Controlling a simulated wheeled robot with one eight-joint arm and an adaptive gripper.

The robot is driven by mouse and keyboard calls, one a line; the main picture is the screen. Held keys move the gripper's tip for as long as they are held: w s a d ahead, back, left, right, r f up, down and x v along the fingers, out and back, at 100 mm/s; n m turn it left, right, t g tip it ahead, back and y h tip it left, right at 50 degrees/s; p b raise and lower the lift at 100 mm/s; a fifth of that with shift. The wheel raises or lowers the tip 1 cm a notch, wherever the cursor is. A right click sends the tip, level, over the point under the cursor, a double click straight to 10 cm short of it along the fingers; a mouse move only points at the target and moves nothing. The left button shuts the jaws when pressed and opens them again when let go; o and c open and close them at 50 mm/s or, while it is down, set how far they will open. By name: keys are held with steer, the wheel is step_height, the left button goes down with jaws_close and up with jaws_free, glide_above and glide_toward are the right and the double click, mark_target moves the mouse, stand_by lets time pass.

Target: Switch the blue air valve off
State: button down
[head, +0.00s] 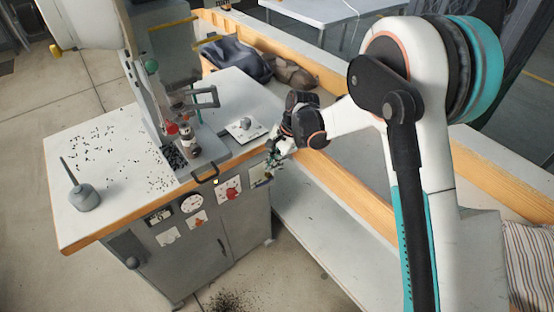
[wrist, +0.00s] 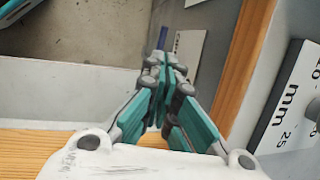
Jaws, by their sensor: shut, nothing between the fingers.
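A small blue strip, likely the handle of the blue air valve (wrist: 162,38), shows in the wrist view just beyond my fingertips, beside a white label (wrist: 188,48). Most of the valve is hidden behind my fingers, so its position cannot be told. My gripper (wrist: 166,78) is shut and empty, its teal fingers together. In the head view my gripper (head: 274,160) is at the right end of the press cabinet's front (head: 225,235), close to its upper edge. I cannot tell whether the fingers touch the valve.
The press bench top (head: 95,190) has a wooden edge and holds an oil can (head: 84,196) and scattered dark bits. A red knob (head: 231,189) and a gauge (head: 191,203) are on the cabinet front. A wooden rail (head: 350,195) runs under my arm.

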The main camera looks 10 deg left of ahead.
mark_target(263, 184)
steer(key=b+x, duration=0.2)
steer(key=x, duration=0.5)
steer(key=shift+f+b, duration=0.3)
steer(key=shift+b, duration=0.1)
steer(key=shift+s+a, duration=0.1)
steer(key=shift+s+a+f+t+h, duration=0.2)
steer(key=shift+s+t+h, duration=0.1)
steer(key=shift+h, duration=0.1)
steer(key=shift+s+a+f, duration=0.1)
steer(key=shift+a+f, duration=0.05)
steer(key=shift+f, duration=0.2)
steer(key=shift+r, duration=0.15)
steer(key=shift+a+p+v, duration=0.2)
steer(key=shift+p+v, duration=0.1)
steer(key=shift+v, duration=0.55)
steer(key=s+a+p+v, duration=0.1)
steer(key=p+v, duration=0.4)
steer(key=v, duration=0.8)
steer(key=shift+s+r, duration=0.4)
